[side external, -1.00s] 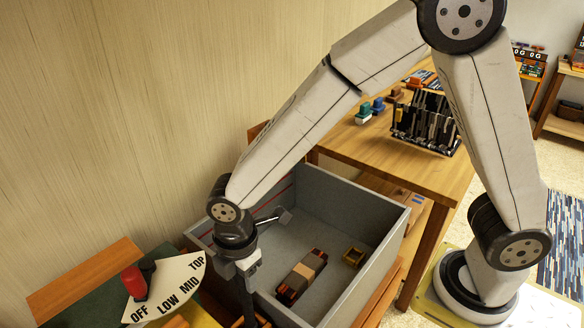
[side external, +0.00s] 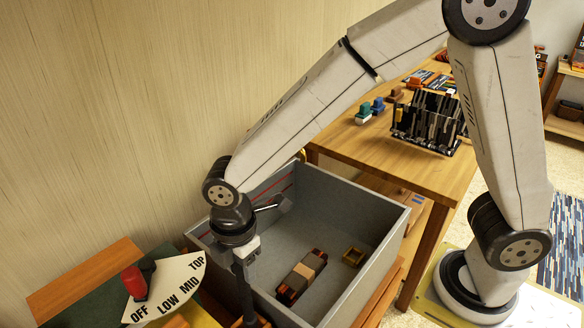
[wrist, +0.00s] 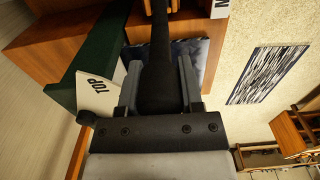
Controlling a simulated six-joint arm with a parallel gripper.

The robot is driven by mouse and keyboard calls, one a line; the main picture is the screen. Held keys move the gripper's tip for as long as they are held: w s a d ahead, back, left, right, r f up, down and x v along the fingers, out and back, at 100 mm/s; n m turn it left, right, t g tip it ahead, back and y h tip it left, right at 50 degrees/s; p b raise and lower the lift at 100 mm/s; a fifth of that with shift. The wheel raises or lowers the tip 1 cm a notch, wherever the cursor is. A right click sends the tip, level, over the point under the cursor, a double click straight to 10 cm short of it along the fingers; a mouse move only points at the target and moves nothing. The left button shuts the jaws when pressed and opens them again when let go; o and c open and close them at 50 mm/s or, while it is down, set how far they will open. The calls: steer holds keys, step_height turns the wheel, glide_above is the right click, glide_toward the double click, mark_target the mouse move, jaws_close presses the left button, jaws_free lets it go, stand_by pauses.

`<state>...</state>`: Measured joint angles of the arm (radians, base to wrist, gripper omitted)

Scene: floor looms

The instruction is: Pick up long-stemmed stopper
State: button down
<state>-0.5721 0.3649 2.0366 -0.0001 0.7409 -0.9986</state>
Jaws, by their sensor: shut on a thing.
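The long-stemmed stopper (side external: 247,296) is dark, with a long thin stem that hangs down below my gripper. My gripper (side external: 243,258) is shut on its upper end at the left side of the grey bin. In the wrist view the stopper's thick dark head (wrist: 158,88) lies between my two grey fingers (wrist: 158,82), and its stem runs toward the top edge. The stem's lower end is cut off or hidden in both views.
A dial plate (side external: 178,285) with a red knob (side external: 134,282) stands left of my gripper. A wooden table (side external: 440,172) with a dark rack (side external: 428,122) is behind.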

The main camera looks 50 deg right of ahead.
steer(key=s+d+r, duration=0.6)
steer(key=s+r, duration=0.4)
steer(key=s, duration=0.2)
steer(key=shift+s, duration=0.3)
stand_by(0.7)
